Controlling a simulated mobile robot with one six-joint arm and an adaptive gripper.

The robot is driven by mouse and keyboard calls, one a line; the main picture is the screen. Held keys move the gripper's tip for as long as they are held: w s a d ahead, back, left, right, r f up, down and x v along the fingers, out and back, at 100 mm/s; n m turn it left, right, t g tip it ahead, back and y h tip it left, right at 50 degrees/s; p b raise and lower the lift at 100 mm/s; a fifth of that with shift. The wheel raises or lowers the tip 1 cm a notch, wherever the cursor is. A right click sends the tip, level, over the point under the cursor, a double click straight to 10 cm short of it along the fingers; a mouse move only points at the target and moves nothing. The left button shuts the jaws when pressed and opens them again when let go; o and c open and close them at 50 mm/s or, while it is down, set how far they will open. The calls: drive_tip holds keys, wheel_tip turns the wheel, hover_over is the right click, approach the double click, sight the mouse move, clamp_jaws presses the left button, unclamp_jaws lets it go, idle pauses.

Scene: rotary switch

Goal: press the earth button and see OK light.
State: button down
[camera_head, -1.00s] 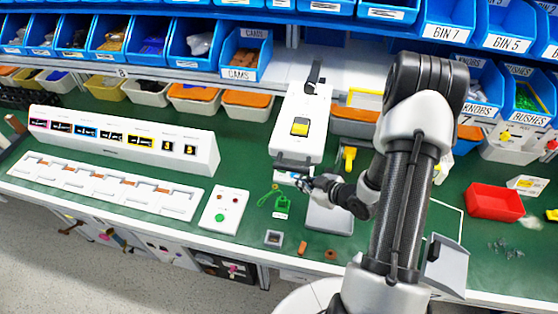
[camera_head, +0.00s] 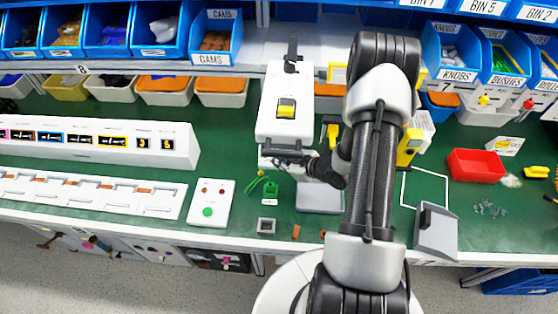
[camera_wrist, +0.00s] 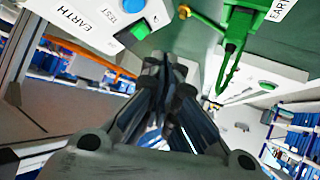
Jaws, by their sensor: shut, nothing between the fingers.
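A white panel (camera_head: 211,203) lies on the green bench, with a green round button (camera_head: 208,211) and two small dark red spots. In the wrist view, a white panel marked EARTH and TEST (camera_wrist: 90,20) is at the top left. No lit OK light can be made out. My gripper (camera_head: 278,156) is right of and behind the panel in the head view. Its fingers (camera_wrist: 164,64) are closed and empty, apart from the green button.
A green clip with cable (camera_head: 270,189) lies right of the panel; a green clip (camera_wrist: 238,22) fills the wrist view's top right. A white machine (camera_head: 286,105) stands behind my gripper. A long white display box (camera_head: 100,142) is left, a red tray (camera_head: 475,165) right.

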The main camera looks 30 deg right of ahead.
drive_tip(key=shift+w+d+f+b, duration=0.55)
drive_tip(key=shift+w+f+b, duration=0.05)
drive_tip(key=shift+w+f, duration=0.3)
drive_tip(key=shift+w+d+f+b, duration=0.55)
drive_tip(key=shift+w+f, duration=0.2)
drive_tip(key=shift+f, duration=0.15)
drive_tip(key=shift+f, duration=0.1)
drive_tip(key=shift+w+d+f+b, duration=0.1)
drive_tip(key=shift+w+f+b, duration=0.1)
drive_tip(key=shift+w+b, duration=0.1)
drive_tip(key=shift+w+d+f, duration=0.2)
drive_tip(key=shift+f, duration=0.1)
idle(0.8)
drive_tip(key=shift+s+r, duration=0.1)
drive_tip(key=shift+s+a+r, duration=0.35)
drive_tip(key=shift+s+r, duration=0.1)
idle(0.3)
drive_tip(key=shift+r, duration=0.1)
drive_tip(key=shift+s+a+r+p, duration=0.5)
drive_tip(key=shift+s+r+p, duration=0.25)
drive_tip(key=shift+r, duration=0.1)
drive_tip(key=shift+s+a+r+p, duration=0.5)
drive_tip(key=shift+s+r+p, duration=0.2)
drive_tip(key=shift+s+r, duration=0.1)
